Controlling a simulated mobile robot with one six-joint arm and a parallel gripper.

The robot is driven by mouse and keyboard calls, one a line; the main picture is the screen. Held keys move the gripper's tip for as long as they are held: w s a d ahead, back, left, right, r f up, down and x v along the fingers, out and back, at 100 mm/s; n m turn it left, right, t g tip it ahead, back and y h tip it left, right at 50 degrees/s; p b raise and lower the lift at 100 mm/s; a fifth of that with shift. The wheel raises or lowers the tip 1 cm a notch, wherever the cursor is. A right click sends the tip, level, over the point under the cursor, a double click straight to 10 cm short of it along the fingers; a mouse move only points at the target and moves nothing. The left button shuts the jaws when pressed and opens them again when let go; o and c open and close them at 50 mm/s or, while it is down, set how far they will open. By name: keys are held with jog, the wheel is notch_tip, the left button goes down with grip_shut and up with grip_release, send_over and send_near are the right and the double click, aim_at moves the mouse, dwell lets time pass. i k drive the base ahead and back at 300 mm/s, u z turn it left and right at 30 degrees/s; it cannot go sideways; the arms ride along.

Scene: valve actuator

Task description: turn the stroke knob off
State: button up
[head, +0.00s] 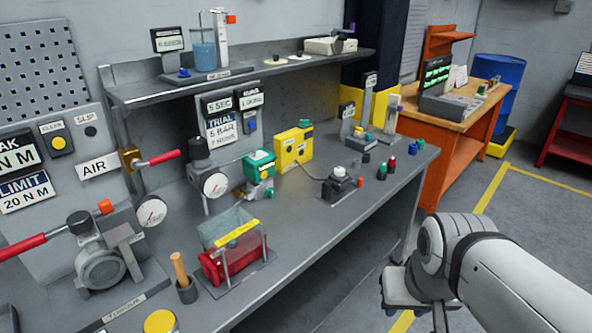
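No label reading "stroke" is legible, so I cannot tell which knob is the stroke knob. One blue knob (250,126) sits on the upright panel beside the "TRIAL 5 BAR" sign (221,126). Another blue knob (184,73) is at the foot of the shelf rig with the beaker. Which way either is turned is too small to tell. My gripper (412,312) hangs at the lower right, in front of the bench's right end and far from both knobs.
The grey bench (313,220) carries a red box under a clear guard (232,245), a green box (259,165), a yellow box (293,147), gauges and red-handled levers. A shelf (250,72) overhangs the back. Floor right of the bench is clear before the orange workbench (438,128).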

aim_at(269, 194)
jog(key=u, duration=0.1)
jog(key=i, duration=1.2)
jog(key=u, duration=0.8)
